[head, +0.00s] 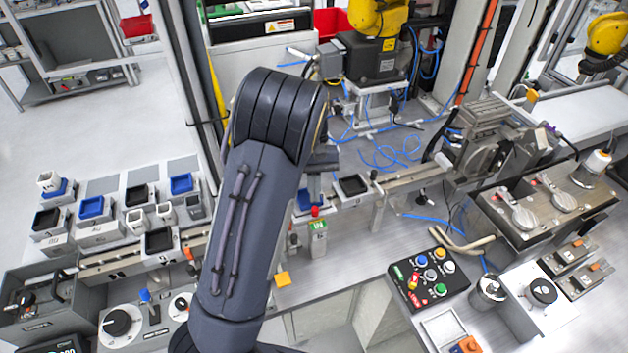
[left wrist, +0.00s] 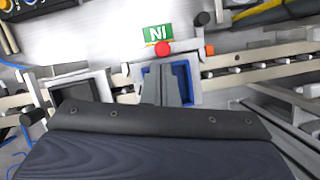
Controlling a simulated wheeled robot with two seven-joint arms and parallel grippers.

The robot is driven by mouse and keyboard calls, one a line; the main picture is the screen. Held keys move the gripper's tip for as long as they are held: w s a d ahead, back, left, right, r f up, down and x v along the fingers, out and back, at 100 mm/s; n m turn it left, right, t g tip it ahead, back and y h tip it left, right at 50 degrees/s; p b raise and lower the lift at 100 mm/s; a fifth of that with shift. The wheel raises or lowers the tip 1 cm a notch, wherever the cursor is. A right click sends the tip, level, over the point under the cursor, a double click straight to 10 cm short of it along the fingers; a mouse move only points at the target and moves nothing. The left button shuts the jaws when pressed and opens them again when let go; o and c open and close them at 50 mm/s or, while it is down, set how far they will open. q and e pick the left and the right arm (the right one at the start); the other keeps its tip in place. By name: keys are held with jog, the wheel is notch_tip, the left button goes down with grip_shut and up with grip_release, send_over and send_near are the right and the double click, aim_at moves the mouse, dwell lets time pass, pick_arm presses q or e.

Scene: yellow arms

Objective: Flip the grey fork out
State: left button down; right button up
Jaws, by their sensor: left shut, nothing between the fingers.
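My left gripper (left wrist: 167,80) shows its grey fingers together and empty in the left wrist view, above a blue-lined tray (left wrist: 190,80) on the conveyor rail. In the head view my left arm hides most of this gripper; the blue tray (head: 304,200) shows just right of the arm. A post with a red button (head: 315,211) and a green sign stands next to the tray; this red button (left wrist: 162,48) also shows in the left wrist view. I cannot surely make out the grey fork; it may be hidden by my arm or fingers. My right gripper is out of view.
A black-lined tray (head: 352,186) sits farther along the rail. A black button panel (head: 429,278) stands at the lower right, with a grey lever box (head: 535,212) beyond it. Trays and a knob panel (head: 150,318) stand left. The grey table between tray and button panel is mostly clear.

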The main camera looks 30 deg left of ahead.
pick_arm(q)
jog(key=shift+d, duration=0.1)
jog(key=shift+s+d, duration=1)
jog(key=shift+d, duration=0.05)
jog(key=shift+w+a, duration=0.1)
jog(key=shift+w+r, duration=0.15)
jog(key=shift+r, duration=0.1)
jog(key=b+v, duration=0.1)
jog(key=v, duration=0.6)
jog(key=shift+r, duration=0.1)
